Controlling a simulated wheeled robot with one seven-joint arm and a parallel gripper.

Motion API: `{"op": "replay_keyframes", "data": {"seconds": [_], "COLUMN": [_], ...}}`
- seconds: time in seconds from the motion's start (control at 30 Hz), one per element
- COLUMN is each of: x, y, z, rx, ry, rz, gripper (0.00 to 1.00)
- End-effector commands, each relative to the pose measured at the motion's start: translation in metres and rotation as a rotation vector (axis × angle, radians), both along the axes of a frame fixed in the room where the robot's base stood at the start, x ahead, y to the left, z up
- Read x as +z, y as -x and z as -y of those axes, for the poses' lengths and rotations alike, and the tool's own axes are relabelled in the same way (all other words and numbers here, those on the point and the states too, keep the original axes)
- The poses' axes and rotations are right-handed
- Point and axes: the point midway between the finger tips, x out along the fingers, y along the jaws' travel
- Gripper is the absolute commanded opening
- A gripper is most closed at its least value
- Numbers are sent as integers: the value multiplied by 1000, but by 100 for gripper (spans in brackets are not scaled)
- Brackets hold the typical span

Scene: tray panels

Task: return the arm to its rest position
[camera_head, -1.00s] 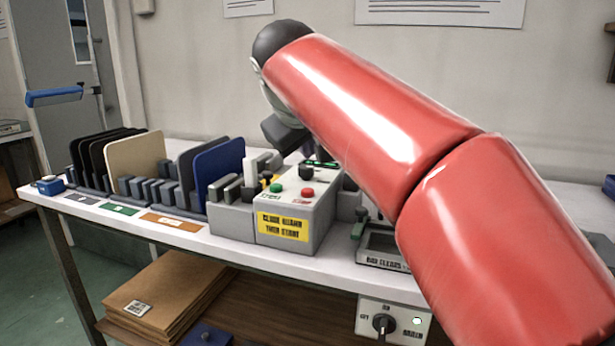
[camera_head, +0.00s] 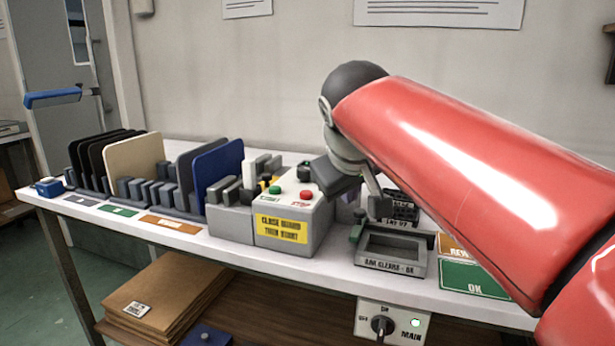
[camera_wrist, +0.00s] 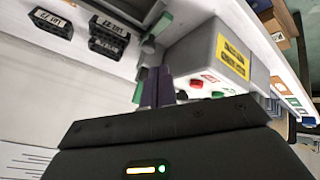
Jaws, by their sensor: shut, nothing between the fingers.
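My red arm (camera_head: 470,170) reaches in from the right of the head view and is bent at its dark wrist. My gripper (camera_head: 377,208) points down over the bench, just right of the grey control box (camera_head: 290,220) with its red and green buttons. In the wrist view my gripper (camera_wrist: 156,88) shows as two fingers close together, shut with nothing held. The control box (camera_wrist: 205,55) lies behind them there. The exact gap between fingertips and bench cannot be told.
A rack with dark, cream and blue panels (camera_head: 218,170) stands at left. A grey tray (camera_head: 390,262) sits front right, beside a green OK plate (camera_head: 472,280). Dark labelled blocks (camera_head: 400,210) stand behind the tray. A switch box (camera_head: 385,322) hangs below the bench edge.

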Motion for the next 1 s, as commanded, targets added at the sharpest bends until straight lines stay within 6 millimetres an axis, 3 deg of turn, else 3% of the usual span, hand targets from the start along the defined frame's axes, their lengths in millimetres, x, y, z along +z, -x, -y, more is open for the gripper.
{"op": "replay_keyframes", "data": {"seconds": [0.03,0.2,0.4,0.5,0.7,1.0], "x": [-18,-90,-173,-202,-223,-223], "y": [22,91,162,184,200,199], "z": [20,59,81,85,86,86], "rx": [-38,-161,-308,-358,-398,-397], "ry": [-34,-160,-288,-328,-360,-359], "rz": [-22,-89,-141,-155,-164,-166], "gripper": [0,0,0,0,0,0]}}
